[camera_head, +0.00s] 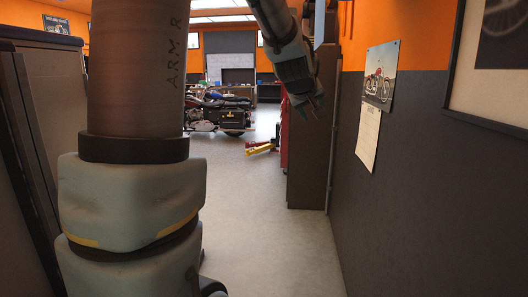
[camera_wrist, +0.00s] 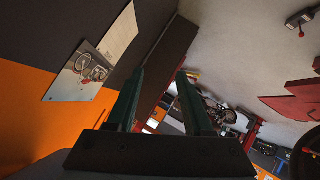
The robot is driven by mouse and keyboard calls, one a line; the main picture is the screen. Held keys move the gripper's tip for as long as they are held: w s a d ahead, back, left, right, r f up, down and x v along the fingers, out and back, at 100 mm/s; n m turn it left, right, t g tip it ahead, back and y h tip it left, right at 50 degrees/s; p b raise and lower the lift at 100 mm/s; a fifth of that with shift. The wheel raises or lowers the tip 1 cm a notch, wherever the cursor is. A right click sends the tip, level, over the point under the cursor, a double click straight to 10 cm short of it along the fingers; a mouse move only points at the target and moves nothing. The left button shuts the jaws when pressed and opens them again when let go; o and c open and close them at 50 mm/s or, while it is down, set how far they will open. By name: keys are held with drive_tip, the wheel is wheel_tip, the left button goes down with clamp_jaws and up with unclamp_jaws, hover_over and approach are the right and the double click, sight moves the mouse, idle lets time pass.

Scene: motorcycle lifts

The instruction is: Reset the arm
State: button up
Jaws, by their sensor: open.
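My gripper (camera_head: 310,106) hangs in the upper middle right of the head view, its fingers pointing down toward the floor. In the wrist view my gripper (camera_wrist: 160,84) shows two dark green fingers spread apart with nothing between them. The gripper is open and empty, in the air near a tall brown cabinet. My own arm, with its large brown and grey links, fills the left of the head view and hides part of the room.
The brown cabinet (camera_head: 310,150) stands at the right wall. A calendar (camera_head: 374,105) and a frame (camera_head: 490,75) hang there. A dark cabinet (camera_head: 30,150) is close on the left. A motorcycle (camera_head: 222,112) and yellow-red jack (camera_head: 260,147) are farther back. The grey floor (camera_head: 262,240) between is clear.

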drive_tip(key=s+a+f+m+g+y+b, duration=0.1)
drive_tip(key=s+a+f+g+y, duration=0.3)
drive_tip(key=s+a+f, duration=1.6)
wheel_tip(320, 180, down, 4)
drive_tip(key=s+m+g, duration=0.1)
drive_tip(key=s+g, duration=0.2)
drive_tip(key=g, duration=0.1)
drive_tip(key=shift+a+m+g+y, duration=0.2)
drive_tip(key=shift+m+g+y, duration=0.1)
drive_tip(key=shift+m+g, duration=0.1)
drive_tip(key=shift+w, duration=0.1)
